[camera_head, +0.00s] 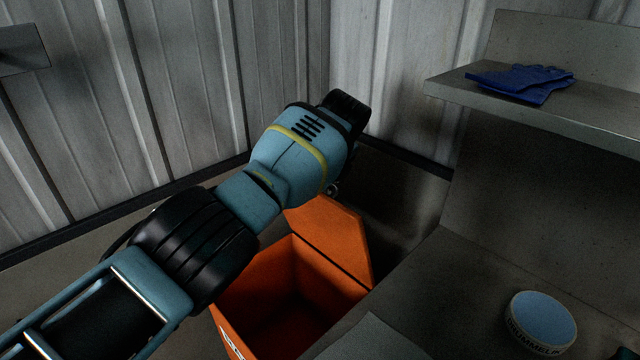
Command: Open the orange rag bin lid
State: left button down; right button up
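The orange rag bin (255,300) stands on the floor at the lower middle, beside the metal bench. Its orange lid (335,237) is raised, tilted up at the back, and the dark inside of the bin shows. My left arm reaches in from the lower left and passes over the bin's left and back part. Its wrist is above the lid and hides the lid's upper left part. The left gripper's fingers are hidden behind the wrist, so I cannot tell whether they touch the lid. My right gripper does not show.
A metal bench (460,290) lies right of the bin, with a round blue-topped tin (541,318) on it. A shelf (540,115) above holds blue gloves (522,82). Corrugated walls (190,80) close off the back and left.

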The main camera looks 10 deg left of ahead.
pick_arm(q)
jog(key=shift+w+d+f, duration=0.15)
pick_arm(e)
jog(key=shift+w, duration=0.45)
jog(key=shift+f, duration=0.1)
pick_arm(q)
jog(key=c, duration=1.5)
grip_release()
jog(key=shift+o, duration=0.2)
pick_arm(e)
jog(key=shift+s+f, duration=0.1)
